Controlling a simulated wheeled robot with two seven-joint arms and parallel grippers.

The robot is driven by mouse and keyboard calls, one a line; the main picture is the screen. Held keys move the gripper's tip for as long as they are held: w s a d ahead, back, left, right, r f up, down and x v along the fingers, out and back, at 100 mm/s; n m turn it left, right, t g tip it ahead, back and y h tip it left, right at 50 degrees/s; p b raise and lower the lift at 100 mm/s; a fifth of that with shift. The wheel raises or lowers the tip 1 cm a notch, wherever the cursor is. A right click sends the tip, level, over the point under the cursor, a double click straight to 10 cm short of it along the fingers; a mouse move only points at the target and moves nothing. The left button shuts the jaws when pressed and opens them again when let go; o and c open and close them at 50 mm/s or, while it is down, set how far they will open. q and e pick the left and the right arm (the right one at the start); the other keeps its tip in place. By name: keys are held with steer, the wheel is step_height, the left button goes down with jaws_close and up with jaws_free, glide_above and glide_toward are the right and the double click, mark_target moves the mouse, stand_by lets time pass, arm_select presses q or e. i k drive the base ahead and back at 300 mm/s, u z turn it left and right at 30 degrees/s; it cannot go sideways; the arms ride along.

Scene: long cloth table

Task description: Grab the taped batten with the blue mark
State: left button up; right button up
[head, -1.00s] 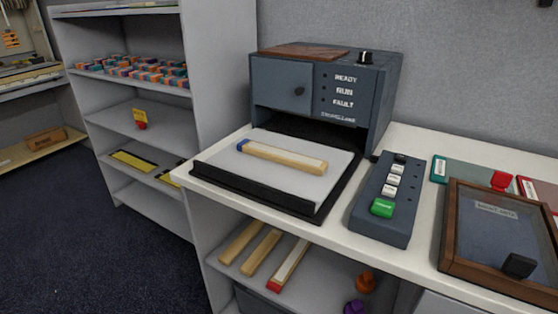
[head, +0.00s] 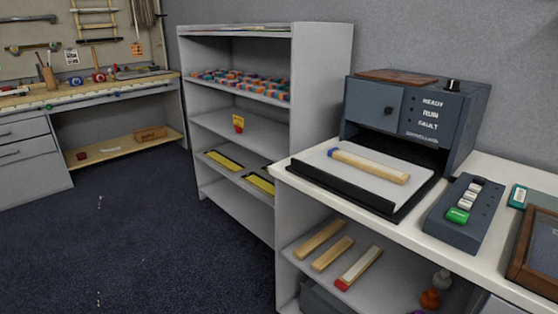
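A pale wooden batten with a blue mark on its left end (head: 370,166) lies on the light plate (head: 345,180) in front of the grey machine (head: 415,118), on the white-topped counter. Tape on this batten is too small to tell. On the shelf below, two plain battens (head: 319,237) (head: 332,253) lie beside a batten with a red end and a whitish upper face (head: 359,268). Neither of my grippers is in view.
A grey control box (head: 464,213) with a green button and a wooden-framed case (head: 535,250) stand right of the machine. A grey shelf unit (head: 322,120) with coloured blocks (head: 240,83) stands to the left. A workbench (head: 90,93) is at the far left. The dark floor (head: 140,235) is clear.

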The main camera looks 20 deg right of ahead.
mark_target(396, 176)
steer(key=u, duration=0.65)
steer(key=i, duration=1.1)
steer(key=z, duration=1.5)
